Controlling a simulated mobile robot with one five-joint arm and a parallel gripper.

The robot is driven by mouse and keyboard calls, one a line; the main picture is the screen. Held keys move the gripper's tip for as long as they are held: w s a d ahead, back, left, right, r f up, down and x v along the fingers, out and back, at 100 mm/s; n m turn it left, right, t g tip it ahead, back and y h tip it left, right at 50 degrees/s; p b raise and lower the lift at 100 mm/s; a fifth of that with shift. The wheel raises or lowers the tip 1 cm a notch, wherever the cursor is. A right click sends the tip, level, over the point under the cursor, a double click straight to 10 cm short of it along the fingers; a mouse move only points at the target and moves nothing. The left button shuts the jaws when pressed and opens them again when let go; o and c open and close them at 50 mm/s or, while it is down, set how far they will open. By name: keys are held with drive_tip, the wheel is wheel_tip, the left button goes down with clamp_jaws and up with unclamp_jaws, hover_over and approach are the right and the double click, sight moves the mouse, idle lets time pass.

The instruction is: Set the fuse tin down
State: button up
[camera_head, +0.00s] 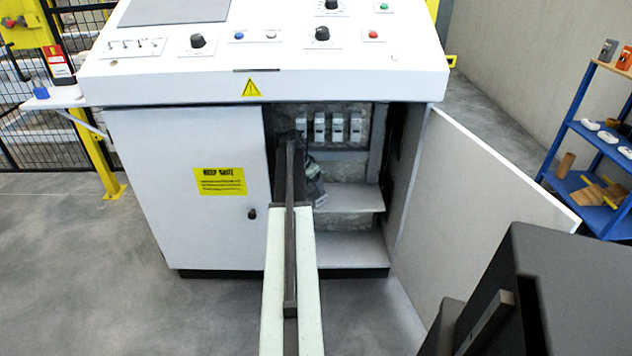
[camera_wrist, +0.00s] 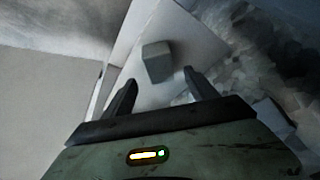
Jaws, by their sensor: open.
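The fuse tin, seen as a small grey block (camera_wrist: 157,62), rests on a pale shelf in the wrist view. My gripper (camera_wrist: 160,80) is open, with one finger to each side in the picture, and the block lies around and just beyond the fingertips. No finger clearly touches it. In the head view my arm reaches into the open right bay of the white cabinet, and my gripper (camera_head: 314,188) is over the left part of the upper shelf (camera_head: 352,199). The tin is hidden there behind my arm and gripper.
Several grey fuse units (camera_head: 337,128) line the back of the bay above the shelf. The cabinet's right door (camera_head: 485,180) stands open; the left door (camera_head: 185,215) is shut. A blue rack (camera_head: 592,140) stands at far right. The shelf's right part looks clear.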

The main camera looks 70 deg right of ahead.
drive_tip(key=p+v, duration=0.3)
drive_tip(key=v, duration=0.2)
drive_tip(key=shift+r, duration=0.2)
